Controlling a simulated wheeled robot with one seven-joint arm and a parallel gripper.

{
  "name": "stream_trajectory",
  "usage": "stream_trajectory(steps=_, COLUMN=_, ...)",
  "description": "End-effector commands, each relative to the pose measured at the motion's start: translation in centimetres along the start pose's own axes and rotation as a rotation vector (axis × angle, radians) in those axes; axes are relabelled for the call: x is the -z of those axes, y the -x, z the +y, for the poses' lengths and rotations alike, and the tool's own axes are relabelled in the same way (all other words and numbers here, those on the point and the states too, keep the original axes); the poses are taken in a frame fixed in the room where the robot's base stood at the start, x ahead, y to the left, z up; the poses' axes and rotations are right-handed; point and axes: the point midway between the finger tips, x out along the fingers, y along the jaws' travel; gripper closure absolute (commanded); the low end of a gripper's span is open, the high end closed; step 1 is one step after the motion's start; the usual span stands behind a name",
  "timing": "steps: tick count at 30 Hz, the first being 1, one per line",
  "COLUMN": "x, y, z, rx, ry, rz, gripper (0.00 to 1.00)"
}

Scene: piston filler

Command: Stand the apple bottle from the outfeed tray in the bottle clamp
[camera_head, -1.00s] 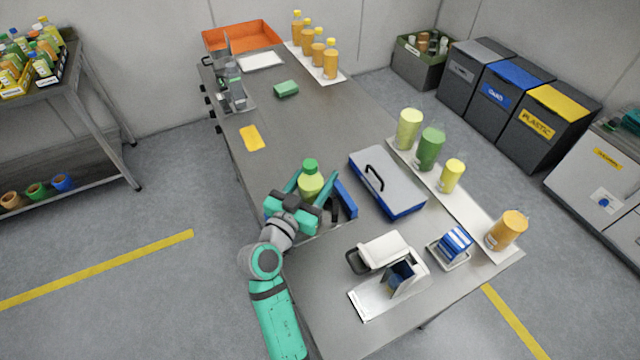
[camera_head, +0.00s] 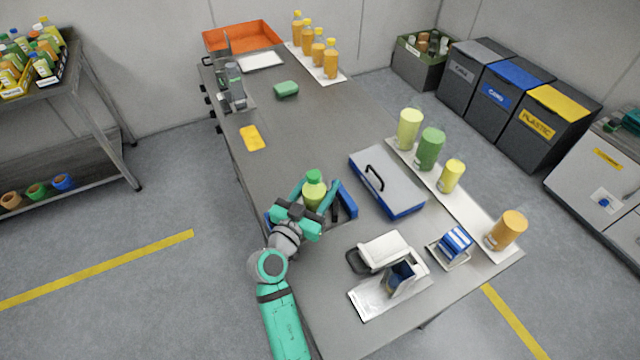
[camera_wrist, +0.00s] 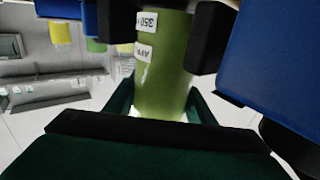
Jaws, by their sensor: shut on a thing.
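The apple bottle (camera_head: 313,193), light green with a green cap, is upright in my gripper (camera_head: 310,200). The wrist view shows its green body (camera_wrist: 163,75) with white labels, between dark finger pads (camera_wrist: 160,35). The fingers are shut on it. The bottle clamp seems to be the blue-sided fixture (camera_head: 347,199) around the bottle; blue blocks also show on both sides in the wrist view (camera_wrist: 275,65). The bottle is between the blue sides. Its base is hidden by my gripper, so I cannot tell whether it touches the fixture's floor.
A blue-and-grey case (camera_head: 388,180) with a black handle lies just right of the fixture. A white device (camera_head: 385,250) stands in front of it. A white strip (camera_head: 470,213) holds coloured containers. Orange bottles (camera_head: 331,62) stand at the back. The table's middle is mostly clear.

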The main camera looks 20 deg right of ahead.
Motion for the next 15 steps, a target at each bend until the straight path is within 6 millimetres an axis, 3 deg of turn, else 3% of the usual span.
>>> stream_trajectory(steps=9, x=-1.6, y=0.0, z=0.1, rx=-0.001, ry=0.008, rz=-0.016, gripper=0.86)
stream_trajectory(steps=10, x=-1.8, y=0.1, z=0.1, rx=-0.001, ry=0.009, rz=-0.019, gripper=0.48)
stream_trajectory(steps=12, x=-1.9, y=0.1, z=0.1, rx=-0.002, ry=0.009, rz=-0.020, gripper=0.32)
stream_trajectory(steps=15, x=-1.9, y=0.1, z=0.2, rx=-0.002, ry=0.009, rz=-0.021, gripper=0.32)
